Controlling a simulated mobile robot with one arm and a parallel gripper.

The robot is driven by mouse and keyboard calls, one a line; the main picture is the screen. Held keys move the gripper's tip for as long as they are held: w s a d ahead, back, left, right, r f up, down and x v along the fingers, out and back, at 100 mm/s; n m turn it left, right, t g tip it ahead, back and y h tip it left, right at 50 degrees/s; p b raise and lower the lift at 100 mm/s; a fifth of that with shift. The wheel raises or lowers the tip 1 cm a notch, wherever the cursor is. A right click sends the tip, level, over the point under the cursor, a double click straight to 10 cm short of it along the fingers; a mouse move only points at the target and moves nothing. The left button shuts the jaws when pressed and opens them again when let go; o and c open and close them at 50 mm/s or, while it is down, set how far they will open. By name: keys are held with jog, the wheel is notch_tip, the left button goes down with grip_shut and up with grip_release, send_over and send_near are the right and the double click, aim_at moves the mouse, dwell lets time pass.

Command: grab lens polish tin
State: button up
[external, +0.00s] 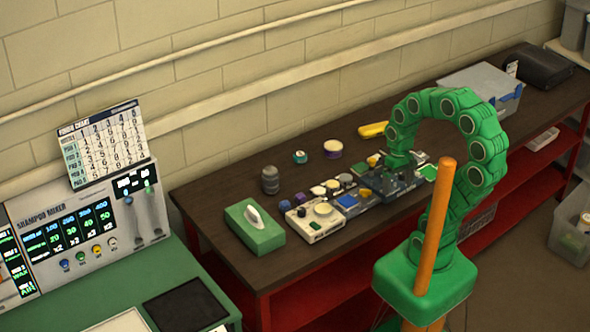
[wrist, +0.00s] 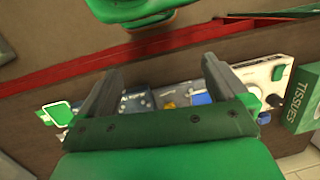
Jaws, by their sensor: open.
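No label readable as lens polish shows, so I cannot tell which item is the lens polish tin. Small round containers stand on the dark table: a cream-topped one with a purple side (external: 333,149), a teal one (external: 300,157) and a grey ribbed one (external: 270,180). More small round pieces sit on the cluttered units at the middle of the table. My gripper (external: 398,168) is low over the right part of these units. In the wrist view my gripper (wrist: 165,78) is open, its two grey fingers apart with nothing seen held between them. Its green body hides part of the units.
A green tissue box (external: 258,232) stands left of the units; it shows at the right in the wrist view (wrist: 304,98). A yellow item (external: 373,129) lies behind. A grey bin (external: 482,88) and black case (external: 540,66) stand right.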

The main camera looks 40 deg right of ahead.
jog(key=w+a+f+m+y, duration=0.1)
jog(key=w+a+m+y, duration=0.5)
jog(key=w, duration=0.5)
jog(key=m+t+y, duration=0.4)
jog(key=m+t, duration=0.5)
jog(key=m, duration=0.4)
send_over(336, 149)
jog(key=s+a, duration=0.9)
notch_tip(336, 149, down, 4)
jog(key=w+d+f+m+t, duration=0.1)
jog(key=d+f+m, duration=0.1)
jog(key=d, duration=0.2)
jog(key=w+d+f+m+t+h, duration=0.1)
jog(key=w+d+f+m, duration=0.1)
jog(key=d+m, duration=0.1)
jog(key=w+d+f+m+t+h, duration=0.1)
jog(key=w+d+f+m, duration=0.1)
jog(key=d, duration=0.3)
jog(key=shift+d+f+m, duration=0.15)
jog(key=shift+f+m, duration=0.35)
jog(key=shift+f, duration=0.1)
jog(key=shift+x, duration=1.15)
jog(key=shift+w+a+f, duration=0.4)
jog(key=shift+w+f, duration=0.2)
jog(key=shift+w, duration=0.1)
jog(key=shift+w+a+f, duration=0.45)
jog(key=shift+w+f, duration=0.1)
jog(key=shift+w, duration=0.1)
jog(key=shift+x, duration=0.8)
